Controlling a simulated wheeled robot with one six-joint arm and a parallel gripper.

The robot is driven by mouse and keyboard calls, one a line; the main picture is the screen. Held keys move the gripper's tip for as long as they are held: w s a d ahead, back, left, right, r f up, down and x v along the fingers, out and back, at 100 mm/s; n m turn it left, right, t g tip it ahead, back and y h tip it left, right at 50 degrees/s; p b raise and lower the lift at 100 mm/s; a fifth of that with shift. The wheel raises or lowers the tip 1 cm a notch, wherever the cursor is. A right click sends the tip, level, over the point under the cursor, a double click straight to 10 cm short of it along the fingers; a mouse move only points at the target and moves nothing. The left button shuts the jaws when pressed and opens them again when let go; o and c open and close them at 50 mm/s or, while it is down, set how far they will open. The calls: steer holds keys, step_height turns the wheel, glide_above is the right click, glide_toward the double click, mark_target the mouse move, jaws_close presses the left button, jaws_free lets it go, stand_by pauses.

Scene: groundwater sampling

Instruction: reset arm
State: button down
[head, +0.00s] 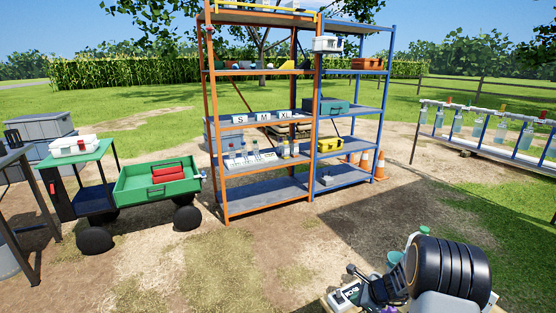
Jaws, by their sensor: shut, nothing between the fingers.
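My arm (450,270) shows at the lower right of the head view as a thick black ribbed part over a pale grey one. My gripper (366,282) is at its left end, dark and small in the picture. It is shut with nothing held. It is above or in front of a pale board with a small white device (344,295); the gap cannot be told. A purple part shows beside the gripper. A green-topped container (417,236) stands partly hidden behind the arm.
An orange shelf (268,195) and a blue shelf (340,180) stand ahead, holding boxes and bottles. A green cart (150,187) is at left. A rack of hanging bottles (490,115) is at right. Orange cones (379,166) stand by the blue shelf. Bare ground lies in front.

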steer(key=s+a+r+n+h+p, duration=0.1)
steer(key=s+a+r+n+p, duration=0.2)
steer(key=r, duration=1)
steer(key=s+a+r+n+h+p, duration=0.2)
steer(key=s+a+r+n+p, duration=0.2)
steer(key=s+r+n+p, duration=0.4)
steer(key=s+a+r+n+g+h+p, duration=0.1)
steer(key=s+a+r+n+p, duration=0.3)
steer(key=s+r+n, duration=0.7)
step_height(320, 180, up, 8)
steer(key=shift+r+n+h+p, duration=0.15)
steer(key=shift+n+h+p, duration=0.25)
steer(key=shift+n+p, duration=0.55)
steer(key=shift+d+m, duration=0.1)
steer(key=shift+m, duration=0.15)
